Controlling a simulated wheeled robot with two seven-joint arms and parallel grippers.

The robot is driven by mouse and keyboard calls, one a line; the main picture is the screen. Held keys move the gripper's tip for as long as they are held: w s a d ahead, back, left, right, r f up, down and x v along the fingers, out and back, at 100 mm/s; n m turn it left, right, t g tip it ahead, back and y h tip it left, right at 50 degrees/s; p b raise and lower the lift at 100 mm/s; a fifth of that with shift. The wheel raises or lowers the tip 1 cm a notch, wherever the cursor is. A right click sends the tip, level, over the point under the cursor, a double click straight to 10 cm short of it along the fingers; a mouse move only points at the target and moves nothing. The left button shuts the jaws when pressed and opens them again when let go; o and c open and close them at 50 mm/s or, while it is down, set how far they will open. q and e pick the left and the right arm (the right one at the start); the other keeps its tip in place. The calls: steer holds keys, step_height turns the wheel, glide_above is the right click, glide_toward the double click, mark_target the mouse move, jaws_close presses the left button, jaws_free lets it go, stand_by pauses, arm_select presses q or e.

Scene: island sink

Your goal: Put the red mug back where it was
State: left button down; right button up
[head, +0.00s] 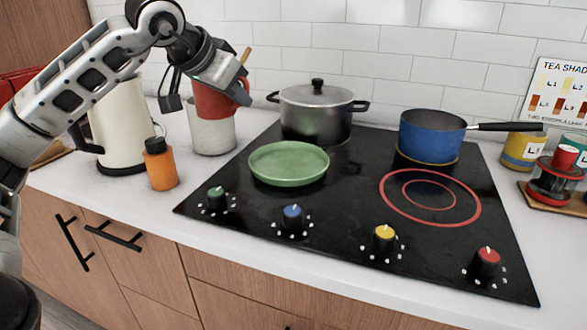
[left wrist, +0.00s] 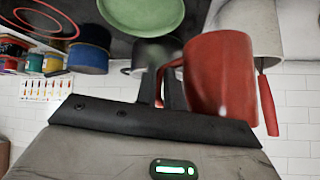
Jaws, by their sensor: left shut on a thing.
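The red mug (head: 214,103) is held up in front of the pale utensil crock (head: 212,137) at the back left of the counter. My left gripper (head: 208,78) is above it, shut on the mug. In the left wrist view the mug (left wrist: 222,75) fills the middle right, its handle at the fingers (left wrist: 160,88). The mug hides the crock's upper part in the head view, and I cannot tell how far apart they are. My right gripper is not in view.
A cream kettle (head: 122,125) and an orange bottle (head: 160,165) stand left of the crock. On the black cooktop (head: 335,215) are a lidded pot (head: 316,112), a green plate (head: 289,163) and a blue pan (head: 430,138). The counter's front left strip is clear.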

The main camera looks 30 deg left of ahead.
arm_select(q)
steer(key=w+d+f, duration=0.4)
steer(key=w+d+f+p, duration=0.1)
steer(key=w+d+f, duration=0.3)
steer(key=d+f, duration=0.1)
steer(key=shift+w+d, duration=0.2)
steer(key=shift+w, duration=0.15)
steer(key=f, duration=0.3)
steer(key=shift+w+d, duration=0.2)
steer(key=shift+d, duration=0.1)
steer(key=shift+f, duration=0.35)
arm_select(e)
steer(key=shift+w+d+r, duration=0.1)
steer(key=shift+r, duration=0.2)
arm_select(q)
steer(key=shift+f, duration=0.1)
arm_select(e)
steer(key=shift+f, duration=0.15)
